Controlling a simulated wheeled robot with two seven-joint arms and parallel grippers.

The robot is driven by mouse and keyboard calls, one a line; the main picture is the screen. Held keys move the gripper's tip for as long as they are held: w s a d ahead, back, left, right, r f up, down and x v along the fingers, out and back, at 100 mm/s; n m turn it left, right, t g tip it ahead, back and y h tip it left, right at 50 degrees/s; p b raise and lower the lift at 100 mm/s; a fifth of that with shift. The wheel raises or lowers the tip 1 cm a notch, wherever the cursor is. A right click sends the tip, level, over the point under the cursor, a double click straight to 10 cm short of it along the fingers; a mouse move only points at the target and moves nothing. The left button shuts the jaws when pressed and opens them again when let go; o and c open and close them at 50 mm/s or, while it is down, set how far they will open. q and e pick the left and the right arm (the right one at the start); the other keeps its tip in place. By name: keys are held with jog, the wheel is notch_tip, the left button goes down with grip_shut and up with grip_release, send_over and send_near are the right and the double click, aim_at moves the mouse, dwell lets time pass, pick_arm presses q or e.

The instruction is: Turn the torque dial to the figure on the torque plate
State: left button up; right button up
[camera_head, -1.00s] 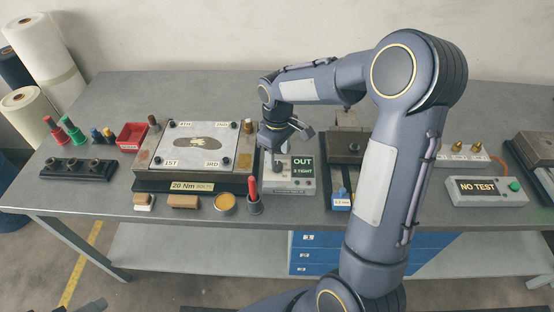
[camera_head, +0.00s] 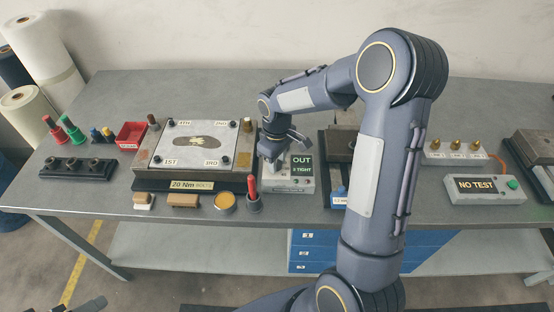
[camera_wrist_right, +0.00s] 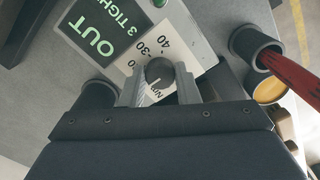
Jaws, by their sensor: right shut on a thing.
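The torque dial (camera_wrist_right: 159,72) is a dark round knob on a pale scale in the right wrist view. The figures 30 and 40 are legible beside it; others are partly covered. A light mark shows on the knob's near side. My right gripper (camera_wrist_right: 160,88) is shut on the dial, one finger on each side. In the head view, my right gripper (camera_head: 272,163) reaches down onto the left of the tester box (camera_head: 290,190) and hides the dial. The torque plate (camera_head: 192,185) reads 20 Nm BOLTS. Dark shapes at the bottom left may be my left gripper (camera_head: 88,305).
The tester's screen (camera_head: 302,165) reads OUT, 3 TIGHT. A dark cup with a red-handled tool (camera_head: 253,200) stands close left of the box. A fixture with a blue part (camera_head: 338,197) stands to the right. My right arm covers the bench beyond it.

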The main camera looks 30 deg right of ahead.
jog(key=shift+m, duration=0.3)
jog(key=m+b, duration=0.1)
jog(key=m, duration=0.2)
jog(key=shift+b, duration=0.4)
jog(key=shift+m+b, duration=0.55)
jog(key=shift+m, duration=2.05)
jog(key=shift+r, duration=0.1)
jog(key=o, duration=1)
jog(key=shift+a, duration=0.1)
jog(key=shift+c, duration=0.2)
notch_tip(320, 180, up, 8)
jog(key=shift+f, duration=0.1)
